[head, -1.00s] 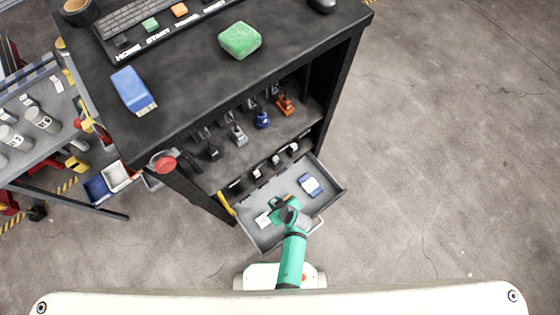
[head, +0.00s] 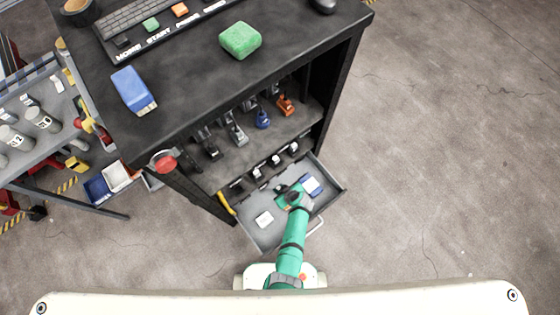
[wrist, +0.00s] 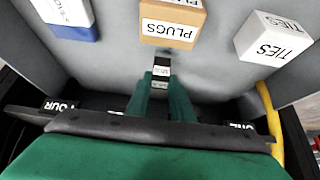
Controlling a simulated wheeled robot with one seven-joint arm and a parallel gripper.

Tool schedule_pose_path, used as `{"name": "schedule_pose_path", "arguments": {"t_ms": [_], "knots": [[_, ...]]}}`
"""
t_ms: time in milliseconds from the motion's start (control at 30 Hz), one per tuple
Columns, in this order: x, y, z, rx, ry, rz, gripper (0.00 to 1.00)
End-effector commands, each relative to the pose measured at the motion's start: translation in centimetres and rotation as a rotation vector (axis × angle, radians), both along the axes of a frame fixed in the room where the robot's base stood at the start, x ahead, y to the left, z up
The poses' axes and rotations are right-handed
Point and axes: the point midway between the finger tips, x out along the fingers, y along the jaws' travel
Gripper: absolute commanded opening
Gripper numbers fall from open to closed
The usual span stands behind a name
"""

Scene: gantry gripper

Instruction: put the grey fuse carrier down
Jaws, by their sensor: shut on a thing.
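My gripper (head: 288,193) is low over the open drawer (head: 262,240) in the head view. In the wrist view its green fingers (wrist: 161,80) are shut on a small piece, taken as the grey fuse carrier (wrist: 160,69). Only a narrow part of it shows, with grey, black and a white label; the fingers and palm hide the rest. In the wrist view it is just beside the orange PLUGS box (wrist: 172,22). I cannot tell whether it touches the drawer floor.
A white TIES box (wrist: 275,37) and a blue-and-white box (head: 312,185) lie in the drawer. Bare grey floor shows between boxes. Above is a shelf (head: 285,125) with several grey, blue and orange pieces. A yellow handle (head: 226,204) is at the drawer's left side.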

Motion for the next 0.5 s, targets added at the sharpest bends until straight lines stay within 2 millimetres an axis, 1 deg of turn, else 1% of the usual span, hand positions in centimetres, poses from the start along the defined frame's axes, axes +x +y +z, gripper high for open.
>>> {"name": "schedule_pose_path", "arguments": {"t_ms": [33, 133, 500], "knots": [[0.02, -0.01, -0.47, 0.002, 0.001, -0.002, 0.01], [0.05, -0.03, -1.05, 0.000, 0.000, -0.002, 0.01], [-0.01, -0.02, -1.33, 0.000, 0.000, -0.001, 0.01]]}}
